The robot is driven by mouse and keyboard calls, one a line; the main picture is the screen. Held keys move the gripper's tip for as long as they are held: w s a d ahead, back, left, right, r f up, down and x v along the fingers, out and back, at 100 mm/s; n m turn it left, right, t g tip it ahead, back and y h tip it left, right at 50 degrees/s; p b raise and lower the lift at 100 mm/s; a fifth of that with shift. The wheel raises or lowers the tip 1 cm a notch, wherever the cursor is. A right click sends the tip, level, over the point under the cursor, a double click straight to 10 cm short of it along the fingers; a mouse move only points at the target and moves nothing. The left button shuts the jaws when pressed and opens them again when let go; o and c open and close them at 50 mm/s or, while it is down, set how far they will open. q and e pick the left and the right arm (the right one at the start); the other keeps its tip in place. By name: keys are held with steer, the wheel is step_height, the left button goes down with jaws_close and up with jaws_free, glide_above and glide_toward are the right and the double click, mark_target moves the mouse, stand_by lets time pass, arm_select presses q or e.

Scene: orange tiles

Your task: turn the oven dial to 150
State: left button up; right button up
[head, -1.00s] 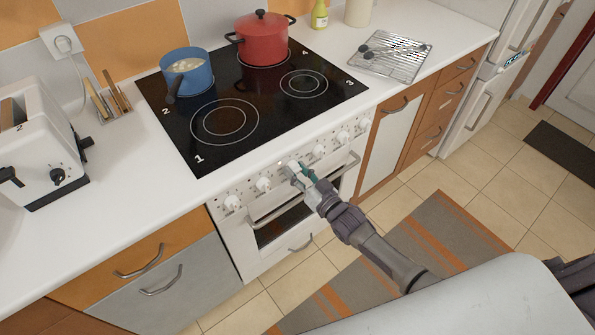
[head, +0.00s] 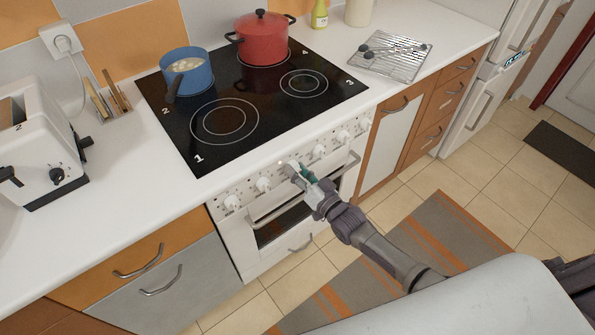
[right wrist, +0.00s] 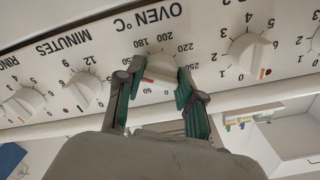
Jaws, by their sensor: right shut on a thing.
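The white oven (head: 285,205) stands under the cooktop, with a row of white knobs on its front panel. My right gripper (head: 299,172) is at the middle of that row. In the right wrist view the oven dial (right wrist: 158,66) sits between the green-padded fingers of the right gripper (right wrist: 153,88), which are closed on its sides. The label "OVEN °C" shows upside down beside it, with temperature numbers around the dial. A small red mark shows at the dial's lower left. The fingers hide part of the scale, so I cannot tell the exact setting. My left gripper is not in view.
Other knobs sit close on both sides, such as the minutes knob (right wrist: 84,88) and a numbered knob (right wrist: 250,53). The oven handle (head: 333,174) runs just below the panel. A blue pot (head: 186,75) and a red pot (head: 263,43) stand on the cooktop.

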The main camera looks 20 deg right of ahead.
steer(key=o, duration=1.2)
steer(key=shift+c, duration=0.2)
steer(key=v, duration=1.2)
